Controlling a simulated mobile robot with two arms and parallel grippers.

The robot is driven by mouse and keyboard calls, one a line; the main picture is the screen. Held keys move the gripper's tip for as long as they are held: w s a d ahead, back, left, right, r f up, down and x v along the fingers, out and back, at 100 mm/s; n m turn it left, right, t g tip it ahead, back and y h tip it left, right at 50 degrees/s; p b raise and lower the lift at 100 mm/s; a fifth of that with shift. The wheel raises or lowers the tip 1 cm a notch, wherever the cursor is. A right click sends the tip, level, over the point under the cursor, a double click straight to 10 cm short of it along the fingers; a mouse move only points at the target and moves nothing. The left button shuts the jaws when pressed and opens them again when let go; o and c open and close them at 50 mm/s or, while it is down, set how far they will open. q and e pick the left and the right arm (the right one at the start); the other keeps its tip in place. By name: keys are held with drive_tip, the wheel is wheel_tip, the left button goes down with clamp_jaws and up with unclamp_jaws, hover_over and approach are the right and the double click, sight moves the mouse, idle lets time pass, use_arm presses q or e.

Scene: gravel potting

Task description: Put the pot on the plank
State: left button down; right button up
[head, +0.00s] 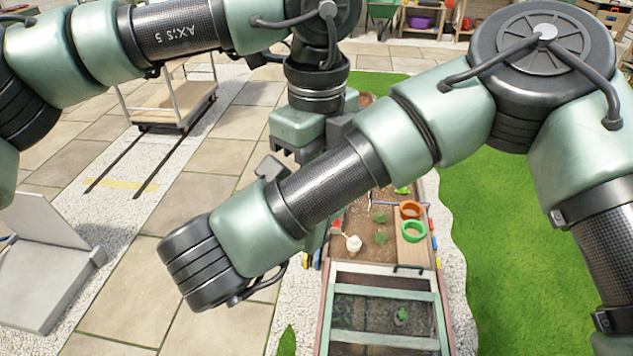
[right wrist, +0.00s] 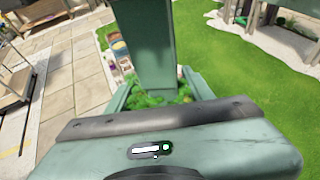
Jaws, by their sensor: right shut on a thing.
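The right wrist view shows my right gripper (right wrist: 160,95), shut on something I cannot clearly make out. Green leaves (right wrist: 150,98) show beyond its housing, but I cannot tell whether they belong to it.
A small white vessel (head: 354,243) stands on the soil left of the plank. A framed bed section (head: 385,268) is nearer. A cart (head: 175,105) stands on rails at left, a grey stand (head: 45,265) at lower left. Lawn (head: 500,260) lies open at right.

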drive_tip(key=shift+a+r, duration=0.1)
drive_tip(key=shift+r, duration=0.1)
drive_tip(key=o, duration=1.5)
drive_tip(key=shift+f, duration=0.1)
